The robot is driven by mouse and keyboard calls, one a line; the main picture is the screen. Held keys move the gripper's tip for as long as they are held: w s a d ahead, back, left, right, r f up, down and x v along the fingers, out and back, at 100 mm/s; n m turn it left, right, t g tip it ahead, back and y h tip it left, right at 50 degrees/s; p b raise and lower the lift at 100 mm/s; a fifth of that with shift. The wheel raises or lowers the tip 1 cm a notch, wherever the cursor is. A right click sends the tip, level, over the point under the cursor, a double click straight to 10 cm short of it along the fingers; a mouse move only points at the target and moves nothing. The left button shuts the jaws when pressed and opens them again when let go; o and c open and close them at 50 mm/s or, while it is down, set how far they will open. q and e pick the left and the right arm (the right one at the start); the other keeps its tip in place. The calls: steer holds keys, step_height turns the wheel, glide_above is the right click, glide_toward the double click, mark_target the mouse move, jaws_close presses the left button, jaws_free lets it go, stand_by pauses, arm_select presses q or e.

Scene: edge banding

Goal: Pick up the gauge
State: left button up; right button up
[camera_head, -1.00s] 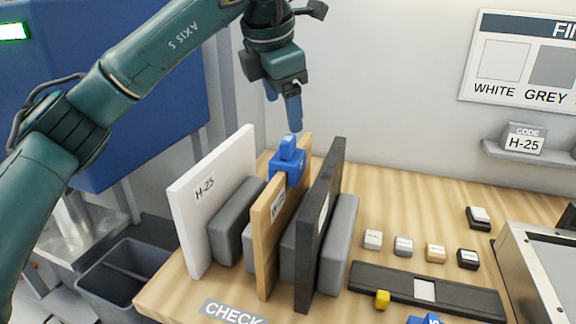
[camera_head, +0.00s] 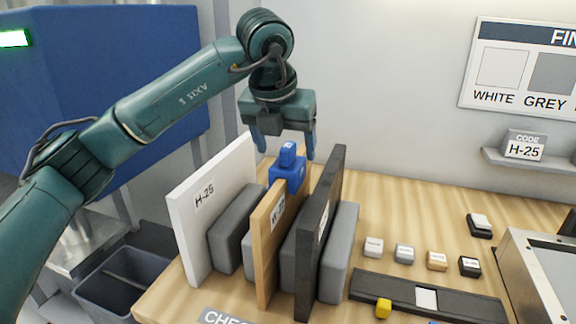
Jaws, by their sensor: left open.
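The blue gauge (camera_head: 288,169) sits on the top edge of the upright wooden-coloured panel (camera_head: 266,245), between a white panel and a dark panel. My left gripper (camera_head: 284,153) is open and points down. Its two blue fingers are to the left and right of the gauge's upper knob, and the gauge shows in front of the gap between them. I cannot tell whether a finger touches it. My right gripper is not in view.
The white panel (camera_head: 215,200) marked H-25 and the dark panel (camera_head: 322,230) stand close on either side, with grey blocks between. Small sample blocks (camera_head: 405,254) and a black rail (camera_head: 460,303) lie right. A grey bin (camera_head: 120,285) stands lower left.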

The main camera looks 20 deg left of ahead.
mark_target(289, 163)
arm_select(q)
steer(key=p+x, duration=0.1)
steer(key=x, duration=0.3)
steer(key=shift+w+f, duration=0.1)
steer(key=shift+w, duration=0.05)
steer(key=shift+w+f, duration=0.15)
steer(key=shift+f, duration=0.4)
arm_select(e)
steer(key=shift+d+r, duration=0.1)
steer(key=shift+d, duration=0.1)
arm_select(q)
steer(key=shift+c, duration=0.5)
